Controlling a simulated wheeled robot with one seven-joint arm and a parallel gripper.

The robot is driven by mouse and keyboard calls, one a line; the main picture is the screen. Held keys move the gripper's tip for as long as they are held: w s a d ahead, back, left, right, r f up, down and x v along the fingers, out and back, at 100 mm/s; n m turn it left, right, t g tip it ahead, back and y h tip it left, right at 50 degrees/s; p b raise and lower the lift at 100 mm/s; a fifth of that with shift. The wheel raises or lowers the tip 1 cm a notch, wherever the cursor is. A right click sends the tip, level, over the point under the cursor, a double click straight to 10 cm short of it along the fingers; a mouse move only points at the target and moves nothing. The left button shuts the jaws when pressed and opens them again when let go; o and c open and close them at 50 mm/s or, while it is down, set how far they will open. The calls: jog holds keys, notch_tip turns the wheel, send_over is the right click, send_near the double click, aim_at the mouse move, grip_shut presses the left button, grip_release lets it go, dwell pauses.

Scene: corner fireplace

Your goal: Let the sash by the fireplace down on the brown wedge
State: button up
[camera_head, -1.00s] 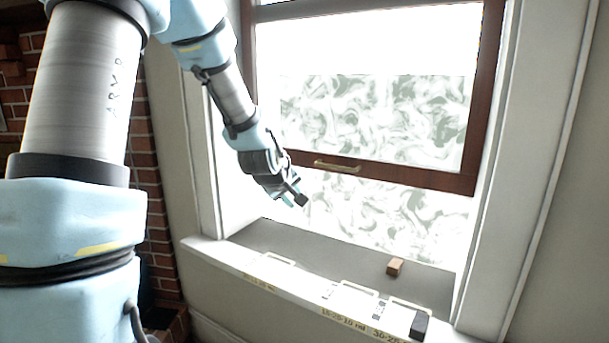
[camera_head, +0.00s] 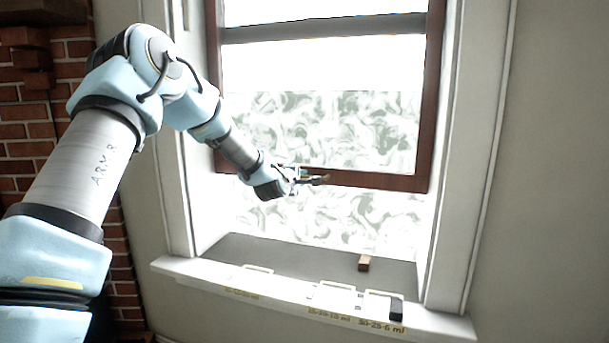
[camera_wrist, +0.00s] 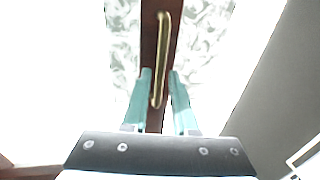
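The sash (camera_head: 395,181) has a dark wooden frame and stands raised, with a gap between its bottom rail and the sill. Its brass handle (camera_head: 320,180) is on the bottom rail and also shows in the wrist view (camera_wrist: 161,50). My gripper (camera_head: 308,179) is at the handle. In the wrist view its two teal fingers (camera_wrist: 160,73) are apart, one on each side of the handle's near end, with gaps visible beside it. The brown wedge (camera_head: 364,263) looks like a small block and stands on the grey sill under the sash, right of centre.
The window's side casings (camera_head: 463,150) stand left and right. A brick wall (camera_head: 30,130) is at the left, behind my arm.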

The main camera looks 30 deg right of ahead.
aim_at(305, 177)
jog(key=shift+p+x, duration=0.35)
jog(key=shift+x, duration=1.4)
grip_shut()
